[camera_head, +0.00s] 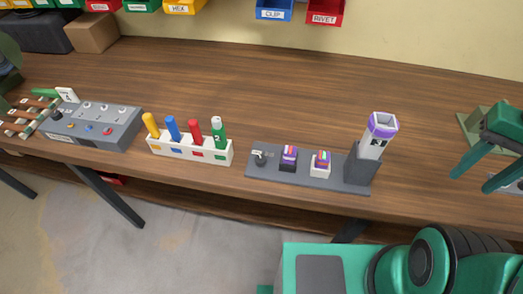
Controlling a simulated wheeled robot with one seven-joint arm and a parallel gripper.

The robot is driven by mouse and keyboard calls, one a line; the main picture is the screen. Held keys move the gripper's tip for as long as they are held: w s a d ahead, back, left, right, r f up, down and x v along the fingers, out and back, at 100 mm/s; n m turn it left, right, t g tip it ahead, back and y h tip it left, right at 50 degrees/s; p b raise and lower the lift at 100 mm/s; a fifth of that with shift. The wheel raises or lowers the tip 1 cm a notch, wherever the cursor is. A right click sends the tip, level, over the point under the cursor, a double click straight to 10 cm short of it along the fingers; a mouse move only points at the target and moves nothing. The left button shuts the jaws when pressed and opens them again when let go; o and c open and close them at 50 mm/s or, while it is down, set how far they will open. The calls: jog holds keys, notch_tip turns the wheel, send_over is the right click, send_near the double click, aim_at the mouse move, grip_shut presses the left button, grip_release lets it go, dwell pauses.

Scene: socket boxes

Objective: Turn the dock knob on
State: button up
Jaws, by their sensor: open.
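The dock (300,177) is a dark grey base near the table's front edge, right of centre. Its small dark knob (261,160) sits at the left end, with a small pale mark beside it; the knob's setting is too small to tell. On the dock are two small purple-topped blocks, one on a black socket (287,166) and one on a white socket (319,171). A white and purple tool (375,138) stands tilted in a tall grey holder at the right end. My green gripper (471,184) is open and empty at the right edge, well right of the dock.
A white rack (190,152) with yellow, blue, red and green handles stands left of the dock. A grey switch box (95,125) stands farther left. An olive-green object (472,125) is partly hidden behind my gripper. The table behind the dock is clear.

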jog(key=w+a+n+t, duration=0.3)
jog(key=w+a+n, duration=0.3)
jog(key=w+a, duration=0.45)
jog(key=n+g, duration=0.3)
jog(key=n, duration=2.2)
send_near(260, 159)
notch_tip(260, 159, down, 8)
jog(key=shift+w+f, duration=0.1)
jog(key=shift+c, duration=0.3)
